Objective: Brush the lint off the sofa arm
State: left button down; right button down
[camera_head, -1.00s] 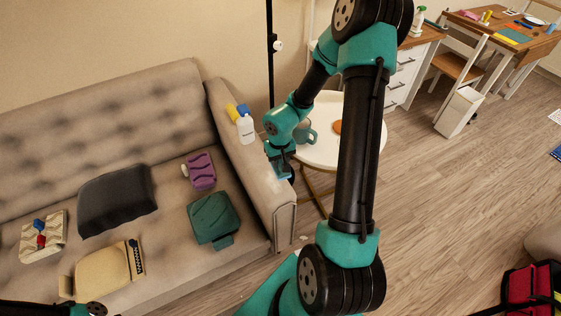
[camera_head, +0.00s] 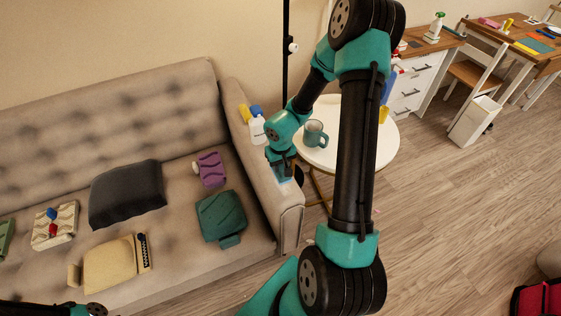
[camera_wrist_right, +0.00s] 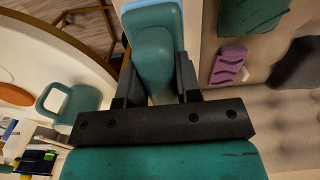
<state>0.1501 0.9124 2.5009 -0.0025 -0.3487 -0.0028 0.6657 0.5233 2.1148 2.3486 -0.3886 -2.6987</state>
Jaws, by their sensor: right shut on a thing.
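The grey-beige sofa arm (camera_head: 258,178) runs from the backrest toward the front, at the middle of the head view. My right gripper (camera_head: 283,170) is over the front part of its top, pointing down. It is shut on a teal-handled brush (camera_wrist_right: 155,55) with a light blue edge. In the head view the brush's pale blue end (camera_head: 284,179) is at the arm's top; I cannot tell whether it touches. No lint can be made out. Only part of my left arm shows at the bottom left; its gripper is out of view.
Bottles (camera_head: 256,127) stand at the sofa arm's back end. A round white table (camera_head: 338,158) with a teal mug (camera_head: 315,134) is close on the right. The floor at right is mostly clear.

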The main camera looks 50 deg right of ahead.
jog(key=shift+f, duration=1.9)
jog(key=c, duration=1.3)
grip_release()
jog(key=shift+c, duration=0.2)
grip_shut()
